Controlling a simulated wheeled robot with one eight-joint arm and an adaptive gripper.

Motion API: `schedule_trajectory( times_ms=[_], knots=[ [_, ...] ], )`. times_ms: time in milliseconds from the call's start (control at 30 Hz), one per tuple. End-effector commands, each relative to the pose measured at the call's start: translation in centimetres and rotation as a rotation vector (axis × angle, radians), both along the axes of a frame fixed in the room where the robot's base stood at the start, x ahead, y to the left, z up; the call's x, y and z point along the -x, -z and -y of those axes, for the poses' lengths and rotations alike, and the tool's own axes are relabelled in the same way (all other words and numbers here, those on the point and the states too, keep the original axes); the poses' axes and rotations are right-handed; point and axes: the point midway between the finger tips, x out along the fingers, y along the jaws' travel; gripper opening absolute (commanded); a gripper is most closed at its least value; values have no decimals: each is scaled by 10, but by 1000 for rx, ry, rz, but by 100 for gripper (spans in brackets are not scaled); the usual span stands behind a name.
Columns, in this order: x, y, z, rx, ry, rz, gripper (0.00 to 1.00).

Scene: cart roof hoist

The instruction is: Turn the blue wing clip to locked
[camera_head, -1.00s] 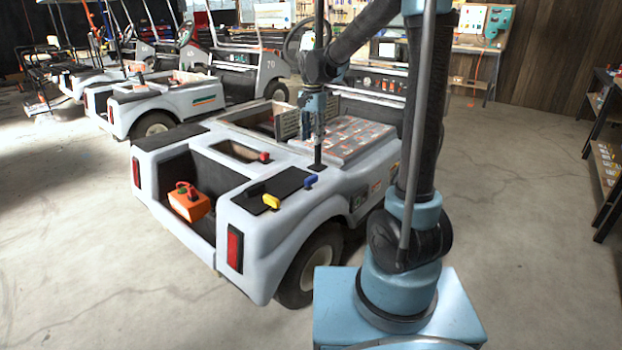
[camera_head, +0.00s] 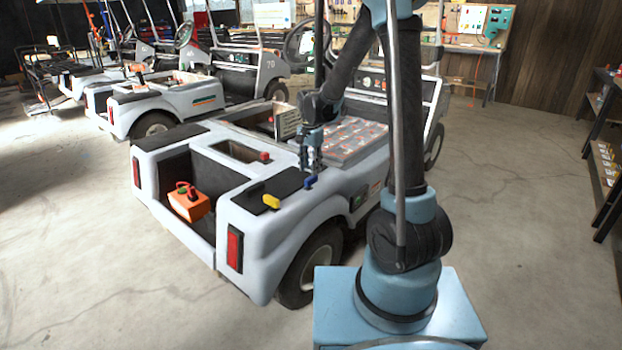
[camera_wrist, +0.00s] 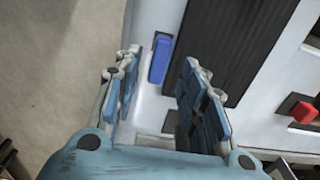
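The blue wing clip (camera_head: 310,181) sits on the rear deck of the white cart (camera_head: 262,215), at the edge of a black pad. In the wrist view the blue clip (camera_wrist: 160,60) is a small upright bar on the white surface, just left of the black pad (camera_wrist: 215,45). My gripper (camera_head: 311,166) is just above and behind the clip in the head view. In the wrist view my gripper (camera_wrist: 152,92) is open, its two fingers apart. The clip shows in the gap beyond the fingertips, and nothing is held.
A yellow clip (camera_head: 271,201) and a red knob (camera_head: 264,156) sit on the same deck; the red one also shows in the wrist view (camera_wrist: 303,112). An orange box (camera_head: 189,203) stands in the rear well. Other carts stand at the back left.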

Motion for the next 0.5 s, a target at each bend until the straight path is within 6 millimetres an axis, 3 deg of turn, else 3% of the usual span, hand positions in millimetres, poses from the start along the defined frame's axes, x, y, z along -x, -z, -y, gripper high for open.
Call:
schedule_trajectory(
  times_ms=[200, 500],
  knots=[
    [0, 31, 0, 0, 0, 0, 38],
    [0, 49, 0, 0, 0, 0, 38]
  ],
)
